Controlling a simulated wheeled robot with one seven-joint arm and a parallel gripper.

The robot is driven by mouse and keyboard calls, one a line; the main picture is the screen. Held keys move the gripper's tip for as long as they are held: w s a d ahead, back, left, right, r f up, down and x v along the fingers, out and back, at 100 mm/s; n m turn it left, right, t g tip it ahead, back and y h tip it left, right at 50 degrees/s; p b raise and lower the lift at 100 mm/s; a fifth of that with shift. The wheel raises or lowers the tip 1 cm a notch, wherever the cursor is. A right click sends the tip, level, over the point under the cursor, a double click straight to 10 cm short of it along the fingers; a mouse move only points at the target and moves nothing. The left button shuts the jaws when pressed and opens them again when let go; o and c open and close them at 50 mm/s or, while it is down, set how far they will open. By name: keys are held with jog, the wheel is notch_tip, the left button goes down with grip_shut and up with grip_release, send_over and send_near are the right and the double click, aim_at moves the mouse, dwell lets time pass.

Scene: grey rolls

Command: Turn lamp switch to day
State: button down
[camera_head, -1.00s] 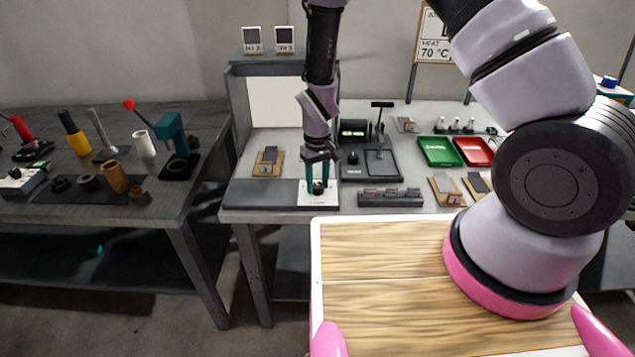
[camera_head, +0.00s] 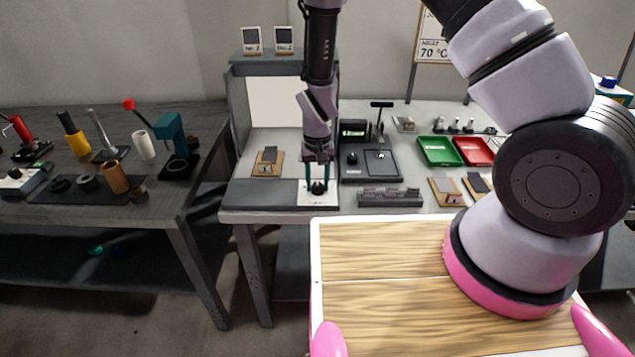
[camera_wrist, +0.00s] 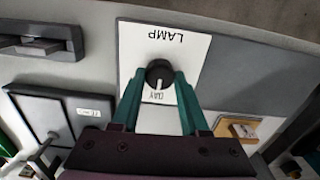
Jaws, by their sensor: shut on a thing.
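The lamp switch is a round black knob (camera_wrist: 158,73) with a white pointer line, on a white plate (camera_wrist: 190,50) marked LAMP and DAY. In the wrist view the pointer line faces the DAY label. My gripper (camera_wrist: 157,82) has its two teal fingers on opposite sides of the knob and is shut on it. In the head view my gripper (camera_head: 317,187) points down over the white plate (camera_head: 311,201) at the bench's front edge. The rest of the plate's lettering is hidden by the fingers, if there is any.
A dark grey rail block (camera_head: 390,197) stands just right of the plate. A black device (camera_head: 371,165) is behind it, and a small wooden block (camera_head: 268,161) lies behind left. Green (camera_head: 440,150) and red (camera_head: 474,150) trays are farther right.

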aim_at(318, 185)
jog(key=shift+c, duration=2)
grip_release()
notch_tip(318, 185, up, 11)
